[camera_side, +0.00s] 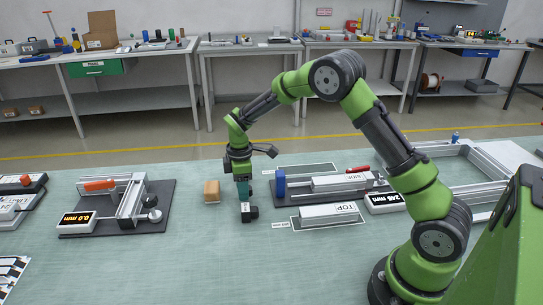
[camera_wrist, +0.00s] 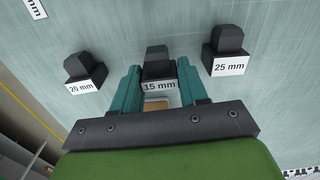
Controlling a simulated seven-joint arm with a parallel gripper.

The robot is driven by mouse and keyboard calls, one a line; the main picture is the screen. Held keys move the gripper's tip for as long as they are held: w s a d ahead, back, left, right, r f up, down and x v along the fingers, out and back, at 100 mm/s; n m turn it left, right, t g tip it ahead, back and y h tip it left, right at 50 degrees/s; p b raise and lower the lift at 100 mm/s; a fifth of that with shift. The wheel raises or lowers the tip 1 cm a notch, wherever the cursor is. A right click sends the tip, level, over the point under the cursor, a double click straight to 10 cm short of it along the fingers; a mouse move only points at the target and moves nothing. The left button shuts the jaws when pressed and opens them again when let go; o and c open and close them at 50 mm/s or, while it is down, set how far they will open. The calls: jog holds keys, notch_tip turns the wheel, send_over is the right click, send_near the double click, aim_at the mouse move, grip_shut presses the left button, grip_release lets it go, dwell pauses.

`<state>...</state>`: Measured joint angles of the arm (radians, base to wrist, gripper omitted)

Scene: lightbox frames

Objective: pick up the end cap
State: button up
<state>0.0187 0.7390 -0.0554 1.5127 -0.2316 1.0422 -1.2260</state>
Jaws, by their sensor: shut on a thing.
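My gripper (camera_wrist: 160,82) has its teal fingers on both sides of a black stepped end cap (camera_wrist: 157,62) labelled 15 mm, and is shut on it. Two similar black pieces stand on the green work surface, apart from the fingers: one labelled 20 mm (camera_wrist: 84,66) to the left and one labelled 25 mm (camera_wrist: 229,45) to the right. In the side view my gripper (camera_side: 244,192) points down low over the work surface, and a black piece (camera_side: 250,213) shows beside its fingertips. The fingers partly hide the held piece there, and I cannot tell whether it touches the surface.
A tan block (camera_side: 212,191) stands just left of my gripper. A measuring fixture (camera_side: 150,212) with a 0.0 mm display lies further left. To the right are a blue upright piece (camera_side: 279,182), a rail marked SIDE (camera_side: 343,181) and a bar marked TOP (camera_side: 330,213).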

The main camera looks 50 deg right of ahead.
jog(key=shift+s+r, duration=0.2)
jog(key=shift+r, duration=0.4)
jog(key=shift+s+r, duration=0.2)
jog(key=shift+r, duration=0.4)
jog(key=s, duration=0.9)
jog(key=s+r, duration=0.1)
jog(key=s, duration=0.4)
jog(key=shift+s+a, duration=0.35)
jog(key=shift+m, duration=0.8)
jog(key=d, duration=0.2)
jog(key=w+d+r, duration=0.1)
jog(key=d, duration=0.2)
jog(key=w+d, duration=0.1)
jog(key=d, duration=0.2)
jog(key=shift+d+r, duration=0.25)
jog(key=shift+n, duration=0.4)
jog(key=d, duration=0.1)
jog(key=w+d+r, duration=0.1)
jog(key=d, duration=0.1)
jog(key=d+r, duration=0.1)
jog(key=d, duration=0.1)
jog(key=shift+w+r, duration=0.15)
jog(key=shift+w, duration=0.1)
jog(key=shift+a+f, duration=0.1)
jog(key=shift+f, duration=3.65)
jog(key=shift+f+n, duration=0.1)
jog(key=shift+n, duration=0.2)
